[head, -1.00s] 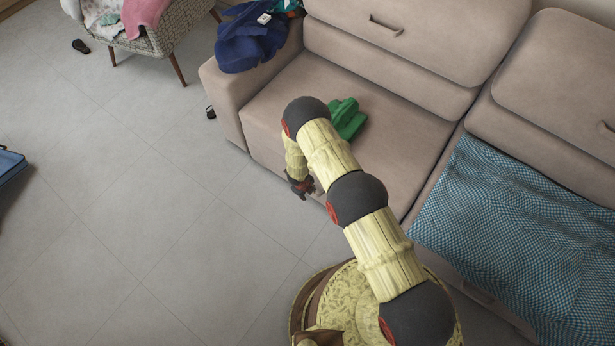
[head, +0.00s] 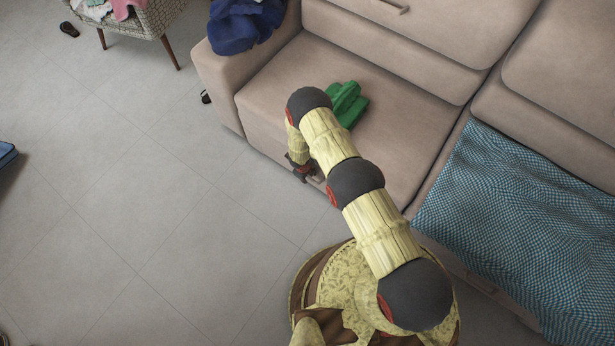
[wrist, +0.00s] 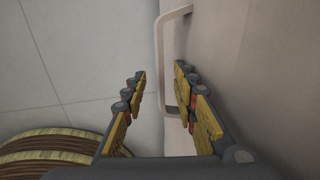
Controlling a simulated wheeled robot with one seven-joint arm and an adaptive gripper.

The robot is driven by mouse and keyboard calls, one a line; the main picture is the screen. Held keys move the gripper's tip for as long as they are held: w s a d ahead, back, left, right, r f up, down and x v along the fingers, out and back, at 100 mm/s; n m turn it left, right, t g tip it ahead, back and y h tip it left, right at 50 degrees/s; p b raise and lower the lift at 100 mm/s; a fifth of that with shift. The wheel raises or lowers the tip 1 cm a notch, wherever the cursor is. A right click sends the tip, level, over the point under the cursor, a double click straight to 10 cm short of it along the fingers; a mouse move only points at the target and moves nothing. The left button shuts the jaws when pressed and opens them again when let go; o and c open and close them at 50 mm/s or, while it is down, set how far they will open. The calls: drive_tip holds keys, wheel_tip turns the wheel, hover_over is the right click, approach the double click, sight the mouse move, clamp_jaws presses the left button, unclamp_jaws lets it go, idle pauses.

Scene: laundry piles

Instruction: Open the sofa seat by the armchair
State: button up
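The beige sofa seat (head: 420,135) at the armchair end is closed and flat. A green garment (head: 347,103) lies on it. A handle on the seat's front is partly hidden by my gripper (head: 302,172) in the head view. In the wrist view the handle (wrist: 163,60) is a pale bar on the sofa front. My gripper (wrist: 160,72) is open there, with one finger on each side of the bar's line. I cannot tell whether either finger touches it. The armchair (head: 160,17) stands at the top left.
Dark blue clothes (head: 240,28) lie on the sofa's arm. A blue checked cloth (head: 520,220) covers the other seat and hangs over its front. A small dark item (head: 69,30) lies by the armchair. The tiled floor (head: 130,220) at left is mostly clear.

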drive_tip(key=c, duration=0.3)
drive_tip(key=c, duration=0.4)
clamp_jaws()
